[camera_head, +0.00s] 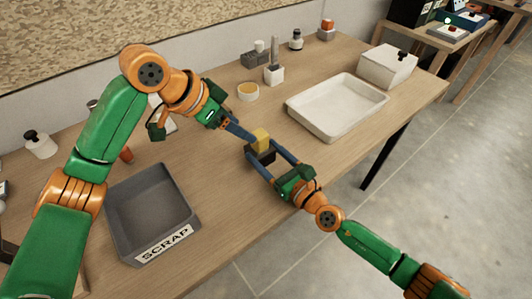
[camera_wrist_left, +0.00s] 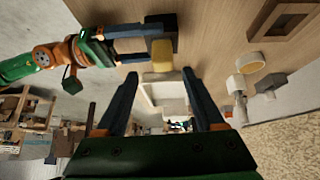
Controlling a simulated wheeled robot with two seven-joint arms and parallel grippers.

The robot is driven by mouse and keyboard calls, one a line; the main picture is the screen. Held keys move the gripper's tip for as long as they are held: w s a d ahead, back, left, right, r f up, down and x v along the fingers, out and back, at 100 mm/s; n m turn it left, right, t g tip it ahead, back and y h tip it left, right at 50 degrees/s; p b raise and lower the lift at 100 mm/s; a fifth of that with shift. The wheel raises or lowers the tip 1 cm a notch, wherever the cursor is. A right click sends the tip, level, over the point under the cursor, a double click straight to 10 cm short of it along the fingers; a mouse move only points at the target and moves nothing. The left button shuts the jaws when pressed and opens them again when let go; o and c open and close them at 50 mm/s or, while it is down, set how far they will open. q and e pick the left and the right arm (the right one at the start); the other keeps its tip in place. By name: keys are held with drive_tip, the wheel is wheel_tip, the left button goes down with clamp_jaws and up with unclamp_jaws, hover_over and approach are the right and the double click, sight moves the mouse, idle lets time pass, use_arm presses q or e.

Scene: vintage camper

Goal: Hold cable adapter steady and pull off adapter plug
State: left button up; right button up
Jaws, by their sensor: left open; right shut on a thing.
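The cable adapter is a dark block (camera_head: 262,157) on the table, with the yellow adapter plug (camera_head: 260,137) standing up from it. My right gripper (camera_head: 264,152) is shut on the dark adapter, one finger on each side. My left gripper (camera_head: 248,138) is open and comes in from the upper left, its fingertips close to the yellow plug. In the left wrist view the yellow plug (camera_wrist_left: 162,54) lies just beyond and between the spread left fingertips (camera_wrist_left: 160,75). I cannot tell whether they touch it. The dark adapter (camera_wrist_left: 160,24) is partly hidden there behind the plug.
A grey scrap tray (camera_head: 150,205) is at the left and a white tray (camera_head: 335,104) at the right. A white box (camera_head: 387,68), a small round cup (camera_head: 248,91) and several small fixtures stand along the back. The wood around the adapter is clear.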

sight(260, 133)
drive_tip(key=shift+d, duration=0.1)
use_arm(q)
drive_tip(key=shift+y, duration=0.6)
drive_tip(key=x, duration=0.8)
drive_tip(key=shift+d+r, duration=0.15)
drive_tip(key=shift+d, duration=0.05)
clamp_jaws()
drive_tip(key=shift+r, duration=0.1)
drive_tip(key=shift+r, duration=1.45)
drive_tip(key=shift+r, duration=0.1)
